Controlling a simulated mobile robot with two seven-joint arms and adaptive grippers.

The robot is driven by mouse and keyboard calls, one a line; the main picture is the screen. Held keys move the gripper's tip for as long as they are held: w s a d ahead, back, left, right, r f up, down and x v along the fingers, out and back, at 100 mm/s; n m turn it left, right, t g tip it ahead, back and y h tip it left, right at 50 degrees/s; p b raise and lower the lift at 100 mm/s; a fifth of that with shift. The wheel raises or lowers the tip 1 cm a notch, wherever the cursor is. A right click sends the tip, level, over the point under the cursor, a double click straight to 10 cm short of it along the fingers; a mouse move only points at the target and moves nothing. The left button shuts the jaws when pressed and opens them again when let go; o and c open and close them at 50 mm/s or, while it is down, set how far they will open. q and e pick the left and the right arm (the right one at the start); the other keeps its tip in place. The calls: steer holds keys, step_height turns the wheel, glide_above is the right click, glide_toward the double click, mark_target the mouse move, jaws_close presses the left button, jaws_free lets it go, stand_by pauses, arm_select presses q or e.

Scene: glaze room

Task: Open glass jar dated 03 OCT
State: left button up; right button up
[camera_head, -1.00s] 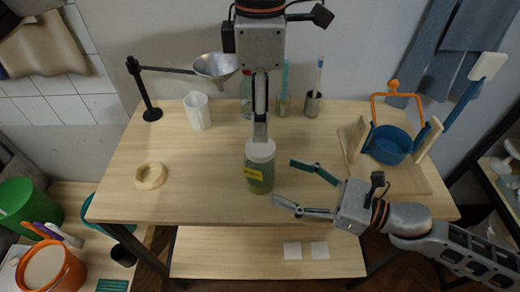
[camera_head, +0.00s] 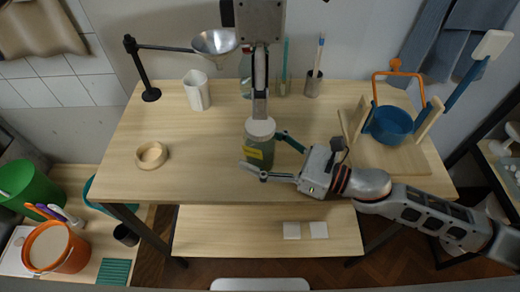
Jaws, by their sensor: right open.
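The glass jar (camera_head: 258,158) stands upright near the middle of the table's front. It has greenish contents, a pale lid (camera_head: 261,127) and a yellow label (camera_head: 254,153) whose writing is too small to read. My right gripper (camera_head: 264,152) is open, with its fingers reaching to either side of the jar from the right. Whether they touch the glass cannot be told. My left gripper (camera_head: 260,112) comes down from the top, its fingertips at the lid. Its fingers show edge-on, so their gap is hidden.
On the table (camera_head: 200,150) are a wooden ring (camera_head: 151,155), a white cup (camera_head: 197,91), a funnel (camera_head: 215,43) on a black stand, a metal pot (camera_head: 313,84) with tools, and a blue bowl (camera_head: 390,125) on a wooden board. The front left is mostly clear.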

mark_target(260, 125)
jaws_close()
arm_select(q)
steer(key=m, duration=1)
steer(key=shift+m, duration=0.3)
steer(key=m, duration=1.1)
steer(key=shift+m, duration=0.4)
steer(key=shift+f, duration=4)
